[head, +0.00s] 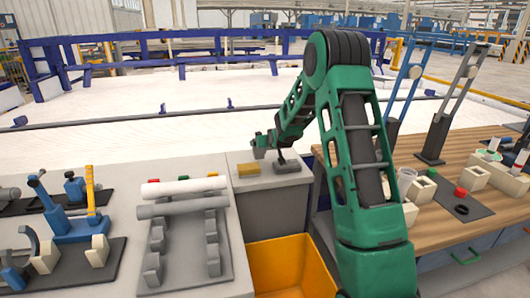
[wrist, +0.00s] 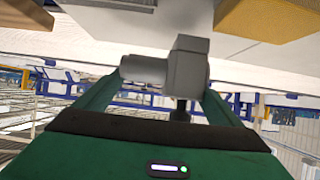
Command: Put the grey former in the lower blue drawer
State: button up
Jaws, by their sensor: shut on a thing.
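My gripper (head: 268,143) is above the grey cabinet in the middle of the head view. In the wrist view its two green fingers are shut on the grey former (wrist: 188,66), a block with a short cylinder on its side. The former is small and partly hidden in the head view. Blue drawer fronts (head: 480,249) show under the wooden workbench at the right, one with a green handle (head: 466,258). They look shut. My arm hides part of that bench, and the picture's edge cuts off its lower part, so I cannot tell the lower drawer apart.
A yellow block (head: 248,168) and a dark grey base (head: 287,164) sit on the grey cabinet (head: 262,190). A yellow bin (head: 290,265) stands in front. Pipes lie on a rack (head: 183,245) at left. The wooden bench (head: 425,235) carries cream blocks, a dark mat and tall stands.

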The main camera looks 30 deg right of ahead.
aim_at(267, 149)
jog(key=shift+f, duration=1.7)
jog(key=o, duration=1.3)
jog(key=shift+f, duration=0.1)
